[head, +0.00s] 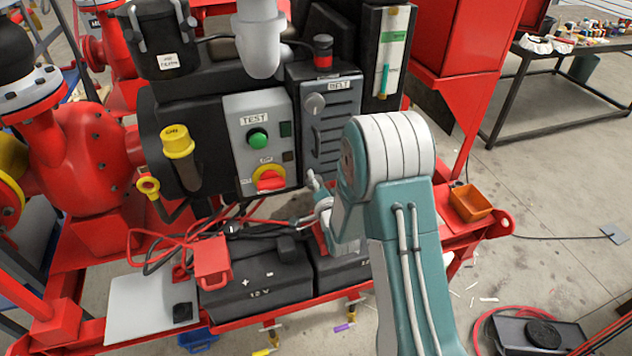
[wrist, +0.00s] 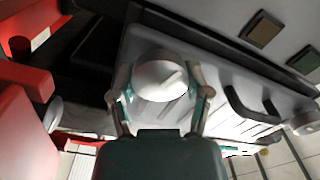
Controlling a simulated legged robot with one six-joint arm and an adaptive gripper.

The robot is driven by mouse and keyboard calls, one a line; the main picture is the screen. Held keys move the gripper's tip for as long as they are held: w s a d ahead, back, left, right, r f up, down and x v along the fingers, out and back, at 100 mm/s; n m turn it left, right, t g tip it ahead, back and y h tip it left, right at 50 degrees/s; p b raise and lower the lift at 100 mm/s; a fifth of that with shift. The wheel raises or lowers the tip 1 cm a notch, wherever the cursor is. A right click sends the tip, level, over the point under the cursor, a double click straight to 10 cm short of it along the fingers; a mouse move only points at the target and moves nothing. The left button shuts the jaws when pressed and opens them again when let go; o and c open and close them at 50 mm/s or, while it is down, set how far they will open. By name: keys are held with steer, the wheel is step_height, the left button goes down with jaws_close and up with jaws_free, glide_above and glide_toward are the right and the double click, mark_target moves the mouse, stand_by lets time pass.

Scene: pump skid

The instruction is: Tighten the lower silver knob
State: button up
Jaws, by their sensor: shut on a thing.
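The lower silver knob (wrist: 160,76) is round and sits on the grey panel in the wrist view. My gripper (wrist: 160,92) has one finger on each side of it and is shut on it. In the head view my gripper (head: 317,190) is at the bottom of the grey BELT panel (head: 330,128), and I cannot make out the lower knob there. The upper silver knob (head: 314,106) is on the same panel, above a dark handle (head: 318,140). It also shows at the right edge of the wrist view (wrist: 303,122).
Left of the panel is a TEST box with a green button (head: 257,139) and a red-yellow rotary switch (head: 270,180). Black batteries (head: 255,293) and red cables lie below my gripper. An orange bin (head: 470,203) stands at the right on the red frame.

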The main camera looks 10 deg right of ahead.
steer(key=shift+s+a+f+n, duration=0.1)
steer(key=shift+f+n, duration=0.05)
steer(key=shift+n, duration=0.7)
steer(key=shift+f+n, duration=0.1)
steer(key=shift+n, duration=0.75)
steer(key=o, duration=1)
steer(key=shift+o, duration=0.9)
steer(key=shift+r, duration=0.1)
steer(key=s, duration=0.4)
steer(key=s+d, duration=0.1)
steer(key=s, duration=0.6)
steer(key=shift+s+d, duration=0.3)
